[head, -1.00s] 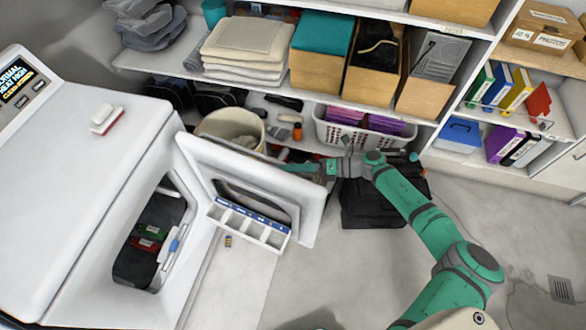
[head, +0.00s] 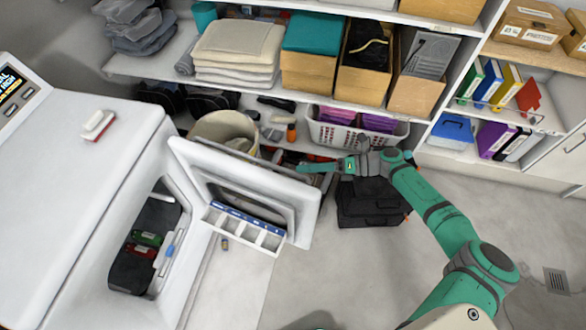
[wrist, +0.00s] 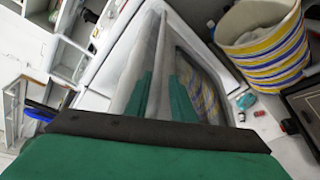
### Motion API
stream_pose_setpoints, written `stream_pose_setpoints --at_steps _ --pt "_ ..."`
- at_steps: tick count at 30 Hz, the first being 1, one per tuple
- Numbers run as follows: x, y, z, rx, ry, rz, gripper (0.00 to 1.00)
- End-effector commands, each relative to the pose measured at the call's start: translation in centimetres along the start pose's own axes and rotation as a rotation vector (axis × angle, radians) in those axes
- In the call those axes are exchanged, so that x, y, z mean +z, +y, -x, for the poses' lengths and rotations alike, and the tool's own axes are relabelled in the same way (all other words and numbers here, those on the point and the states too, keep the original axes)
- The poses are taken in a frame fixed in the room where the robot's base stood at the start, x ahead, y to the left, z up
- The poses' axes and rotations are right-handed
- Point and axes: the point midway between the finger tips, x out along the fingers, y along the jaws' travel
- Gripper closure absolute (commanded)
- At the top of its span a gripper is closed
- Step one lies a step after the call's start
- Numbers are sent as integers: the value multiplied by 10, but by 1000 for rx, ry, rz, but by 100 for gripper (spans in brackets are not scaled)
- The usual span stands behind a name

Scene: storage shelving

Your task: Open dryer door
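The dryer (head: 75,170) stands at the left, with its drum opening showing. Its white door (head: 245,185) is swung well out toward the shelves, with a compartment tray on its inner side. My gripper (head: 305,168) is at the top of the door's free outer end. In the wrist view, the green fingers (wrist: 160,98) show apart, on either side of the door's pale edge (wrist: 158,50). Whether they touch it is unclear. Dark, green and red items (head: 145,245) lie inside the drum.
A striped basket (wrist: 265,45) stands close behind the door. Shelves hold a white laundry basket (head: 350,135), folded towels (head: 235,50) and boxes. A black case (head: 370,203) lies on the floor beneath my arm.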

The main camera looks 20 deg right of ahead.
Motion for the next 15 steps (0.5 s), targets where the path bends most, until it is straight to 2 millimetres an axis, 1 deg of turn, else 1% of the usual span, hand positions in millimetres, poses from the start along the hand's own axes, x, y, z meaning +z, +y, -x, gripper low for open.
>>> stream_pose_setpoints --at_steps 1,3,6,10,15 --pt "0 0 9 -1 0 0 78" --pt "0 0 18 -1 0 0 78" --pt "0 0 28 0 2 0 78" --pt "0 0 34 1 2 1 78" --pt "0 0 34 2 2 1 78"
